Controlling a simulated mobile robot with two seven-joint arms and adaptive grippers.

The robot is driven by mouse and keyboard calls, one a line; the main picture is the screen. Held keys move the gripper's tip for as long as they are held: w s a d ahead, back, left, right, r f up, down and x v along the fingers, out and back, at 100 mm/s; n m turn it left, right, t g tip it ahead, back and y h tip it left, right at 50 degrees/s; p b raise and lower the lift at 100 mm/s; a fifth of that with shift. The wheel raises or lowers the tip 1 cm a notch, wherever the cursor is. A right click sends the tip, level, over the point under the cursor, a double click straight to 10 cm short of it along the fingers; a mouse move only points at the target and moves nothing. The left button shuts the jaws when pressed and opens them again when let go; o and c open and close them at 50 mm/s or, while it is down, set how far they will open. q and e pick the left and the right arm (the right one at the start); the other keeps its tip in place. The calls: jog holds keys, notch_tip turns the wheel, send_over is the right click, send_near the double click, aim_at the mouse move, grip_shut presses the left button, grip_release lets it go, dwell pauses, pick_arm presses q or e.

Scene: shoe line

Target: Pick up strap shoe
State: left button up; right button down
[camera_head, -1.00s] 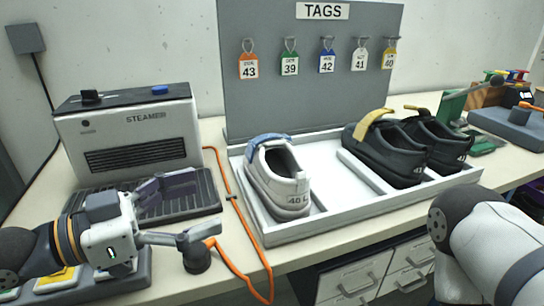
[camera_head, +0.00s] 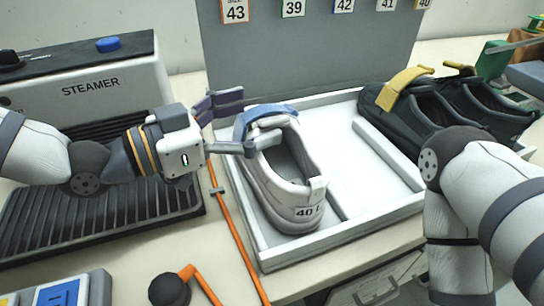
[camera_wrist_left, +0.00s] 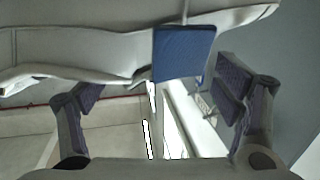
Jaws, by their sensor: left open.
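A white shoe (camera_head: 282,178) with a blue strap (camera_head: 262,115) and a "40 L" mark stands in the left part of the white tray (camera_head: 350,232). My left gripper (camera_head: 240,126) is open at the strap end of this shoe, one finger beyond and one on the near side. In the left wrist view the shoe (camera_wrist_left: 80,50) and its blue strap (camera_wrist_left: 183,53) cross the top, with the open left gripper's (camera_wrist_left: 160,95) fingers to either side. A black shoe (camera_head: 400,122) with a yellow strap (camera_head: 405,88) is farther right. My right gripper is out of view.
The steamer (camera_head: 100,90) with its black ribbed plate (camera_head: 100,222) is on the left. An orange cable (camera_head: 228,215) runs beside the tray. A grey tag board (camera_head: 300,65) stands behind. My right arm covers the right front.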

pick_arm(q)
jog(key=x, duration=0.3)
jog(key=shift+a, duration=0.15)
jog(key=c, duration=1.5)
jog(key=shift+f, duration=0.15)
grip_shut()
